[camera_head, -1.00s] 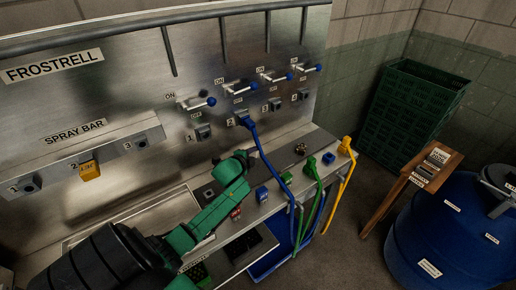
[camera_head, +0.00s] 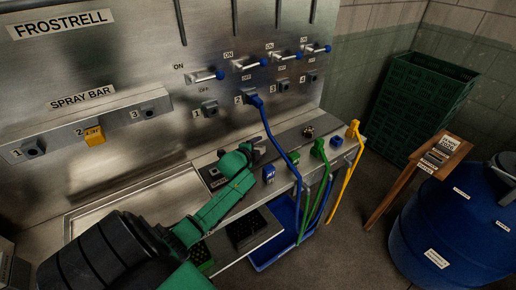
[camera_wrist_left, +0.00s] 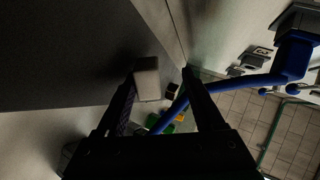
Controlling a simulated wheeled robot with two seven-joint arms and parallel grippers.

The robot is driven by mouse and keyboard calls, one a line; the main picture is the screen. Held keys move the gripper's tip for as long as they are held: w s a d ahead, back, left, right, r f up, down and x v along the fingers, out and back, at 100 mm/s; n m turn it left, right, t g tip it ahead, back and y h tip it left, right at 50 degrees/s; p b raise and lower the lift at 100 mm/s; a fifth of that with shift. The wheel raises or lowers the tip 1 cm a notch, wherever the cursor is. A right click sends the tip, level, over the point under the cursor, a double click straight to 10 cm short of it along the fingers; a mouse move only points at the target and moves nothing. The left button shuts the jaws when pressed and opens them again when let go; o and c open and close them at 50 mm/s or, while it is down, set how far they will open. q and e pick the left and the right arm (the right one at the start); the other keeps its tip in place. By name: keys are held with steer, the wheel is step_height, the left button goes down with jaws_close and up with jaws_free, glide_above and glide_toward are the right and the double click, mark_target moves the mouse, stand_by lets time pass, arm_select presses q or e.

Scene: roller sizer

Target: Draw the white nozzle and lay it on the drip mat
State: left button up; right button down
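My left gripper (camera_head: 258,146) reaches over the steel ledge beside the hanging blue hose, below outlet 2. In the left wrist view its fingers (camera_wrist_left: 160,82) stand apart. A pale whitish block (camera_wrist_left: 147,78), possibly the white nozzle, shows by the left finger with a gap to the right finger. I cannot tell whether it touches. No white nozzle stands out in the head view; my arm may hide it. A black mat-like panel (camera_head: 245,229) lies below the ledge; I cannot tell if it is the drip mat. My right gripper is not in view.
A blue hose (camera_head: 275,140) hangs from outlet 2 close to my gripper. A blue block (camera_head: 268,175), a green nozzle (camera_head: 318,149) and a yellow nozzle (camera_head: 353,130) sit along the ledge. A blue barrel (camera_head: 450,220), wooden stand (camera_head: 440,153) and green crates (camera_head: 425,100) stand right.

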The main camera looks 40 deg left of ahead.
arm_select(q)
steer(key=shift+w+f, duration=0.1)
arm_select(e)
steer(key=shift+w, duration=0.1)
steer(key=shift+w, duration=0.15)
arm_select(q)
steer(key=shift+s+d+r, duration=0.1)
steer(key=shift+s+r, duration=0.15)
steer(key=shift+s, duration=0.4)
steer(key=v, duration=1.3)
steer(key=shift+r+b, duration=0.2)
steer(key=shift+b, duration=0.2)
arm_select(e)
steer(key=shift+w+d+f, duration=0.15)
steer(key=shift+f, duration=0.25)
